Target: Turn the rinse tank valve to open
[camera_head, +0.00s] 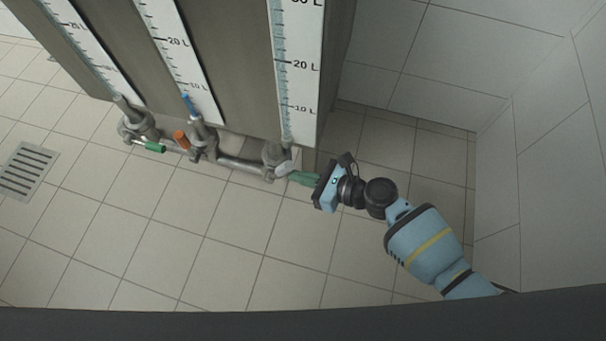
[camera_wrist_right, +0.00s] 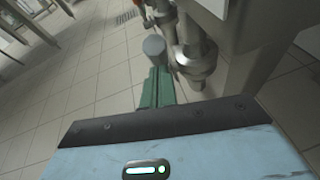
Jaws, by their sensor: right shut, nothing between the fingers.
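Three valves sit on the grey pipe under the gauged tanks; no label shows which one is the rinse tank's. The left valve has a green handle (camera_head: 155,147), the middle one an orange handle (camera_head: 180,138). The right valve (camera_head: 275,155) has a light grey handle (camera_head: 284,167). My right gripper (camera_head: 292,175) is shut and empty, its green fingertips right by this grey handle. In the right wrist view the shut fingers (camera_wrist_right: 156,75) point at the handle's rounded grey end (camera_wrist_right: 154,46), beside the valve body (camera_wrist_right: 195,60). Whether they touch it I cannot tell. My left gripper is out of view.
The tank fronts carry white level gauges (camera_head: 297,70) just above the valves. A tiled wall (camera_head: 495,190) stands to the right of my right arm. A floor drain (camera_head: 28,170) lies at the far left. The tiled floor (camera_head: 180,245) in front is clear.

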